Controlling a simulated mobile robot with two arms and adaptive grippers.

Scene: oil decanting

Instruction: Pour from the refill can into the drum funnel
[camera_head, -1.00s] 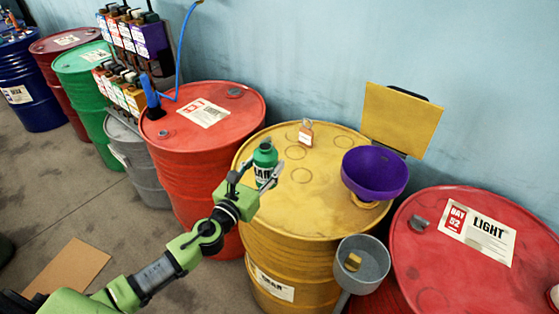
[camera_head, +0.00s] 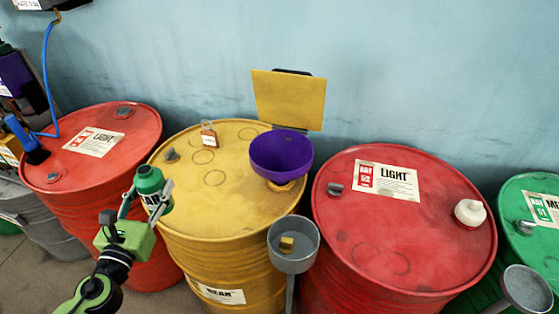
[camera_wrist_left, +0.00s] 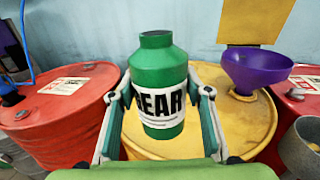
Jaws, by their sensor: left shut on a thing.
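The refill can is a green bottle (camera_head: 149,181) with a white "GEAR" label, and it also shows large and upright in the left wrist view (camera_wrist_left: 158,75). My left gripper (camera_head: 152,203) is shut on it, with a finger on each side. In the head view the can is at the left edge of the yellow drum (camera_head: 215,190). The purple funnel (camera_head: 281,158) sits on the right part of that drum's top, right of the can and apart from it. The funnel also shows in the left wrist view (camera_wrist_left: 257,70). My right gripper is out of view.
A yellow panel (camera_head: 289,98) rises behind the funnel. A grey cup on a stand (camera_head: 293,262) is in front. Red drums (camera_head: 95,150) (camera_head: 400,245) flank the yellow one, and the wall is close behind.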

